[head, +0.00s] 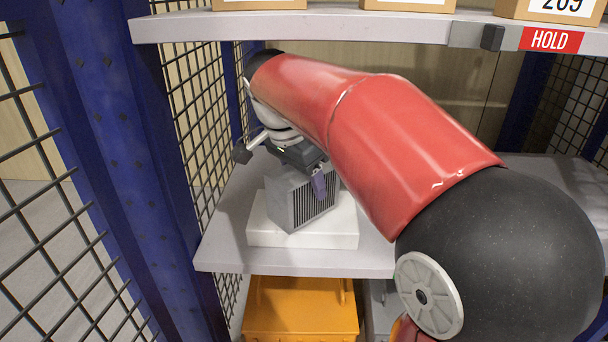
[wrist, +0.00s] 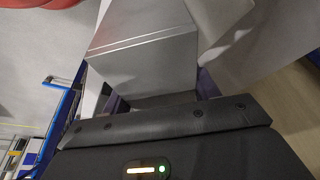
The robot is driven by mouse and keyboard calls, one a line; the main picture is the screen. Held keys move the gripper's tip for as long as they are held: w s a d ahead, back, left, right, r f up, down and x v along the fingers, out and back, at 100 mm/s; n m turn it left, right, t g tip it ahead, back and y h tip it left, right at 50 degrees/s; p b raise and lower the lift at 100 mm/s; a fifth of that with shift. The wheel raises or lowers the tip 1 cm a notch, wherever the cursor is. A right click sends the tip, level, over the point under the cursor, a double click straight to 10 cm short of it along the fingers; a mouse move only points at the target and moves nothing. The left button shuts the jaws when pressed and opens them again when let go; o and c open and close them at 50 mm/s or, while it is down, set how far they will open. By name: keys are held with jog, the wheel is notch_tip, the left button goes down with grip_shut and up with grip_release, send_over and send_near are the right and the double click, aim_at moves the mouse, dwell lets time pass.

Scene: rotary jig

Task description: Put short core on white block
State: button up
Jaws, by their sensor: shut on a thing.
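The short core (head: 303,205), a grey box with a dark-slatted face, is in the middle of the head view, over the white block (head: 340,236). The core is turned relative to the block's edges. I cannot tell whether its underside touches the block. My gripper (head: 303,180) is shut on the upper part of the core, with one purple finger showing on its right side. In the wrist view the core's smooth grey side (wrist: 150,62) fills the space beyond my gripper (wrist: 161,98), with purple fingers at both sides. The far finger is hidden in the head view.
The block sits on a grey shelf (head: 225,236). Above is another shelf (head: 330,24) with boxes and a red HOLD label (head: 551,40). A blue post (head: 120,140) and wire mesh (head: 203,110) bound the left. An orange bin (head: 300,310) is below.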

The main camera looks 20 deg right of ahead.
jog(key=w, duration=0.1)
jog(key=w+d, duration=0.1)
jog(key=shift+w, duration=0.35)
jog(key=shift+f, duration=0.7)
jog(key=o, duration=1.6)
jog(key=shift+f, duration=0.15)
jog(key=shift+c, duration=0.2)
